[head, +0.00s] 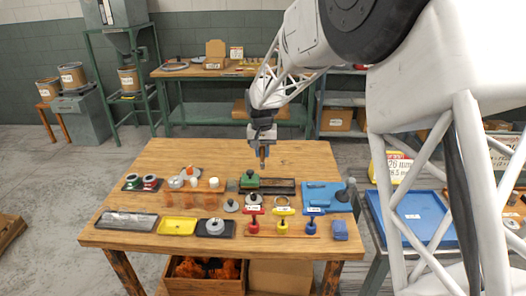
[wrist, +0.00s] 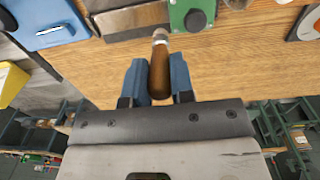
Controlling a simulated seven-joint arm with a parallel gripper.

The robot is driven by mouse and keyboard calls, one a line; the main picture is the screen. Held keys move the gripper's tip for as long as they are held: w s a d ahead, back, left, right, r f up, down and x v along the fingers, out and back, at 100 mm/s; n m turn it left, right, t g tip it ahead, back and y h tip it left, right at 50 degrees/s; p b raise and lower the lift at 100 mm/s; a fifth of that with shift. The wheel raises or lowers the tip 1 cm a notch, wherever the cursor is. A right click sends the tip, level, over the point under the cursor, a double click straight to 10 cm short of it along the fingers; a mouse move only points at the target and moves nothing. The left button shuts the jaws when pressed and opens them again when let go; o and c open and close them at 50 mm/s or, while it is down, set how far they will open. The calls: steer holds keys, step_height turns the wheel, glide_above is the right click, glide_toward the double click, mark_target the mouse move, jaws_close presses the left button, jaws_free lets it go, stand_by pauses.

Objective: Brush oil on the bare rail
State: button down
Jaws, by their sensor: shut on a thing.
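My gripper (head: 262,150) is above the back part of the wooden table. Its blue fingers, also seen in the wrist view (wrist: 158,80), are shut on a brown wooden handle (wrist: 159,72), apparently the brush. Its pale end (wrist: 160,36) points away from the fingers, downward in the head view, clear of the table. A long, dark-edged rail (head: 281,187) lies at the table's middle back, with a green block (head: 249,180) at its left end. In the wrist view the rail (wrist: 130,20) and green block (wrist: 190,14) show beyond the brush. Whether oil is on it is unclear.
Red, yellow and blue handled pieces stand in front. A yellow tray (head: 177,226) and a dark tray (head: 128,224) lie front left. The table's back strip (head: 215,152) is clear.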

mark_target(263, 162)
steer(key=shift+f, duration=0.1)
steer(key=shift+f, duration=2.55)
steer(key=shift+f, duration=0.45)
stand_by(0.5)
steer(key=shift+d, duration=0.1)
steer(key=shift+d+f, duration=0.1)
steer(key=shift+d, duration=0.65)
steer(key=shift+d, duration=0.1)
steer(key=shift+d, duration=0.1)
steer(key=shift+d, duration=0.7)
steer(key=shift+d, duration=0.25)
stand_by(0.3)
